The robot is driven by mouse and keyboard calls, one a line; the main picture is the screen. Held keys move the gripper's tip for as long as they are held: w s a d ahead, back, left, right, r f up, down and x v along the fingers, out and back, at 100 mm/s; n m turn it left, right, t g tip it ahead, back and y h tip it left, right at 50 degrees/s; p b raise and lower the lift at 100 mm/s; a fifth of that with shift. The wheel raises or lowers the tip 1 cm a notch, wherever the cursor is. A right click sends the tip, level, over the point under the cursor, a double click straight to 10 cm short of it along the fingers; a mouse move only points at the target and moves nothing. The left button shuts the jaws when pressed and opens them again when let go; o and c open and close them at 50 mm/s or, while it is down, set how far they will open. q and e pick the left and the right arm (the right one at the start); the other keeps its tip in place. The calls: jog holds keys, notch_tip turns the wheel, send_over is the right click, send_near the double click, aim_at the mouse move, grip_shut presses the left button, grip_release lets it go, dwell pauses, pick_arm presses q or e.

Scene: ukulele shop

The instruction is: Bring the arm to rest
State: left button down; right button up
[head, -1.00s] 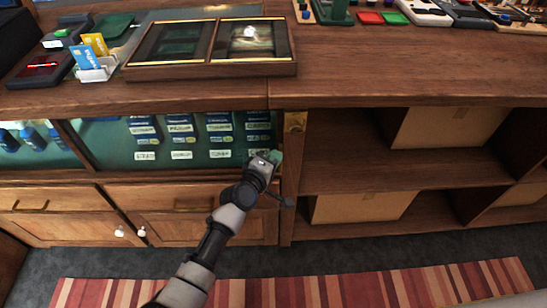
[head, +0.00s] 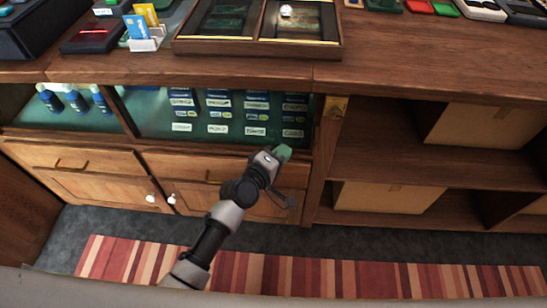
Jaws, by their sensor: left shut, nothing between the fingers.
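My left gripper (head: 282,153) shows in the middle of the head view, at the end of my grey and black left arm, which comes up from the bottom left. Its green fingertips are shut and hold nothing. It hangs in front of the wooden counter, near the lower edge of the glass display with blue packets (head: 218,112). I cannot tell whether it touches the cabinet front. My right gripper is not in view.
The wooden counter top (head: 420,55) carries a framed tray (head: 256,47) and a card holder (head: 146,44). Open shelves at right hold cardboard boxes (head: 385,196). A striped rug (head: 300,277) lies on the floor.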

pick_arm(q)
jog(key=s+a+f+m+g+y+p, duration=0.1)
jog(key=s+a+f+m+g+y, duration=0.1)
jog(key=s+a+f, duration=0.45)
jog(key=s+a+f+m+g+y+p, duration=0.15)
jog(key=s+f, duration=0.25)
jog(key=f, duration=0.6)
jog(key=s+a+f+m+g+y+p, duration=0.1)
jog(key=s+a+f+g+y, duration=0.1)
jog(key=s+a+f, duration=0.45)
jog(key=s+a+f+m+g+y, duration=0.1)
jog(key=s+a+f+m+g, duration=0.1)
jog(key=s, duration=0.7)
jog(key=s+a+f+m+g+y+p, duration=0.1)
jog(key=s+a+f+m+g, duration=0.1)
jog(key=s+f, duration=0.5)
jog(key=s+a+f+m+g+y+p, duration=0.1)
jog(key=s+a+f, duration=0.4)
jog(key=s, duration=0.7)
jog(key=shift+s+f+m+g+y, duration=0.25)
jog(key=shift+m+g+y, duration=0.2)
jog(key=shift+m+g, duration=0.65)
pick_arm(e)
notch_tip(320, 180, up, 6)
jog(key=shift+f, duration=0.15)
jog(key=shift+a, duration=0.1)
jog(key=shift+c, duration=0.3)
